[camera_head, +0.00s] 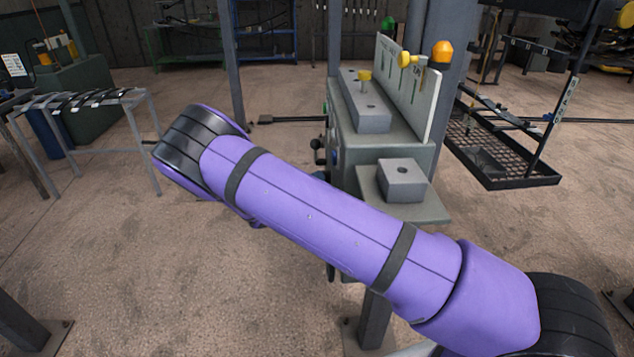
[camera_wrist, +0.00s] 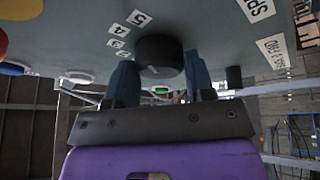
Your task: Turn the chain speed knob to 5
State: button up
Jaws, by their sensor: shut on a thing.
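In the wrist view, the black round knob (camera_wrist: 158,50) sits on a grey panel (camera_wrist: 75,35). My gripper (camera_wrist: 161,72) has its two blue fingers on either side of the knob and is shut on it. Number labels (camera_wrist: 128,30) run in an arc at the knob's left; 5 and 4 are legible, with smaller ones below them. I cannot tell which number the knob points to. In the head view, my purple arm crosses the picture and my gripper is hidden. The grey machine (camera_head: 385,140) stands behind the arm, with dark knobs on its left side.
In the wrist view, white text labels (camera_wrist: 277,50) and another dark knob (camera_wrist: 234,77) lie right of the gripped knob. Red and yellow parts are at the upper left. In the head view, a metal rack (camera_head: 85,100) stands at the left, with open floor between.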

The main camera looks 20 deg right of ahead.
jog(key=o, duration=0.9)
jog(key=shift+a, duration=0.1)
jog(key=v, duration=1)
jog(key=shift+a+f, duration=0.1)
jog(key=shift+a, duration=0.25)
jog(key=shift+s, duration=0.1)
